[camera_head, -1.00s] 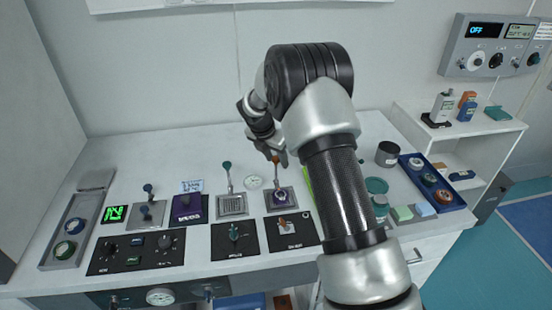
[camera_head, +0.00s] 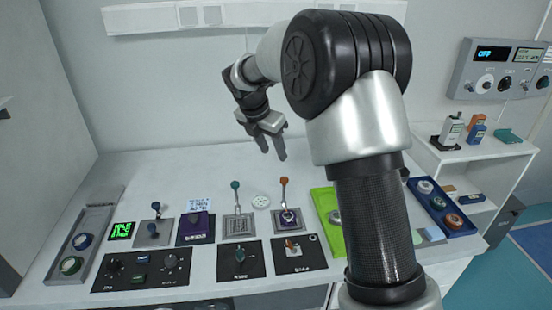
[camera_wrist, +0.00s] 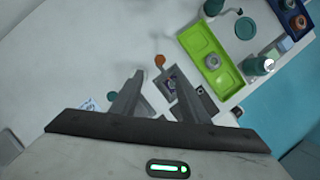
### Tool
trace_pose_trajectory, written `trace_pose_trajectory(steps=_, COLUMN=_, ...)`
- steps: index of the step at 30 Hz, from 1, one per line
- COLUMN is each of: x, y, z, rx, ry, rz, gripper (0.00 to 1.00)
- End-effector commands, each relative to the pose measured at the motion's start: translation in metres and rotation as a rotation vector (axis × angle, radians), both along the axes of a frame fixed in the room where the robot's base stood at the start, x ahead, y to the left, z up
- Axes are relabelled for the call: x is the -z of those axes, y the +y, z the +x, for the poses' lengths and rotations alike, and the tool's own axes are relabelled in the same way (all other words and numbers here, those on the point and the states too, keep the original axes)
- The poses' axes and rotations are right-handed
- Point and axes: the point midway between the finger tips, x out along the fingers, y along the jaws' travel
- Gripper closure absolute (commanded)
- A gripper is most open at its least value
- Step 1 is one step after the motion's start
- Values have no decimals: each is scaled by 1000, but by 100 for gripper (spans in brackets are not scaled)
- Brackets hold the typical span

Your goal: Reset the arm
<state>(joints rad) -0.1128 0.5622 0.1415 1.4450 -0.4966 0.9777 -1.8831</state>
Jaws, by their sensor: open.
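My arm rises from the bottom right of the head view and bends over to the left. My gripper (camera_head: 272,146) hangs above the back of the white table (camera_head: 130,178), clear of everything on it. Its two fingers are apart with nothing between them. In the wrist view, my gripper (camera_wrist: 155,92) shows both fingers spread, with the orange-knobbed lever device (camera_wrist: 172,82) seen below and beyond them. In the head view that lever (camera_head: 284,192) stands upright on its plate.
A teal-knobbed lever (camera_head: 236,198) stands left of the orange one. Black control panels (camera_head: 240,258) line the front. A green tray (camera_head: 325,205) is partly behind my arm; a blue tray (camera_head: 440,208) is at right. A control box (camera_head: 505,70) hangs on the wall.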

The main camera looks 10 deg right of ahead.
Motion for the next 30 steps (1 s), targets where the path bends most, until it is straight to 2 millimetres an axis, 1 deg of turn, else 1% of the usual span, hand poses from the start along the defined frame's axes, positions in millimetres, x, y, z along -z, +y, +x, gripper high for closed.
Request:
trace_pose_trajectory(steps=3, x=-7, y=2, z=-2, rx=0, ry=-1, rz=1, gripper=59)
trace_pose_trajectory(steps=13, x=-9, y=2, z=-3, rx=1, ry=-1, rz=1, gripper=59)
trace_pose_trajectory(steps=15, x=-15, y=1, z=-6, rx=25, ry=-10, rz=11, gripper=59)
trace_pose_trajectory(steps=17, x=-27, y=-2, z=-15, rx=79, ry=-32, rz=31, gripper=59)
trace_pose_trajectory(steps=20, x=-60, y=-11, z=-43, rx=252, ry=-96, rz=101, gripper=59)
trace_pose_trajectory(steps=21, x=-76, y=-16, z=-59, rx=347, ry=-129, rz=142, gripper=59)
trace_pose_trajectory(steps=23, x=-98, y=-23, z=-87, rx=509, ry=-181, rz=212, gripper=59)
trace_pose_trajectory(steps=24, x=-110, y=-28, z=-107, rx=623, ry=-215, rz=262, gripper=59)
trace_pose_trajectory(steps=26, x=-126, y=-34, z=-138, rx=795, ry=-262, rz=339, gripper=59)
trace_pose_trajectory(steps=27, x=-135, y=-38, z=-159, rx=909, ry=-292, rz=394, gripper=59)
trace_pose_trajectory(steps=29, x=-146, y=-44, z=-190, rx=1083, ry=-335, rz=476, gripper=59)
trace_pose_trajectory(steps=30, x=-151, y=-46, z=-211, rx=1198, ry=-358, rz=534, gripper=59)
